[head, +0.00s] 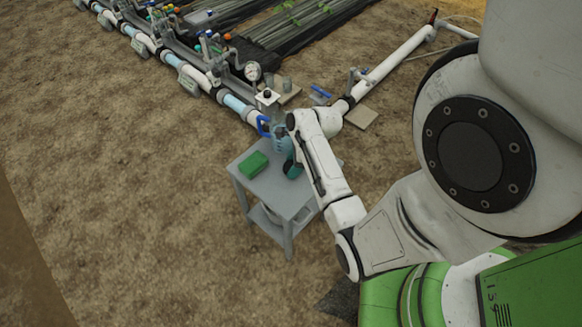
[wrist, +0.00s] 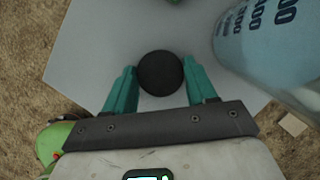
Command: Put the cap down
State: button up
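The round black cap (wrist: 160,73) sits between the two teal fingers of my gripper (wrist: 160,78) in the wrist view. Both fingertips appear to touch its sides. Grey tabletop (wrist: 85,45) lies behind the cap; I cannot tell whether the cap rests on it or is held above it. In the head view my gripper (head: 292,168) is over the right side of the small grey table (head: 275,192), and the cap is not discernible there. A translucent bluish jug with printed numbers (wrist: 268,40) stands to the cap's right in the wrist view.
In the head view a green block (head: 253,165) lies on the table's left part. The jug (head: 279,134) with a blue handle stands at the back. The pipe line with valves and gauge (head: 252,71) runs behind the table. The table's front is clear.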

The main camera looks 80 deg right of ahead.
aim_at(287, 167)
jog(key=c, duration=0.6)
jog(key=shift+r, duration=0.1)
jog(key=shift+c, duration=0.2)
jog(key=shift+r+p, duration=0.3)
jog(key=shift+r, duration=0.3)
notch_tip(287, 167, up, 2)
jog(key=shift+s+r+p, duration=0.1)
jog(key=shift+r+p, duration=0.15)
jog(key=shift+p, duration=0.3)
jog(key=s+r+p, duration=0.3)
jog(key=s+r, duration=0.6)
jog(key=s, duration=0.4)
jog(key=shift+s+d, duration=0.4)
jog(key=shift+d, duration=0.05)
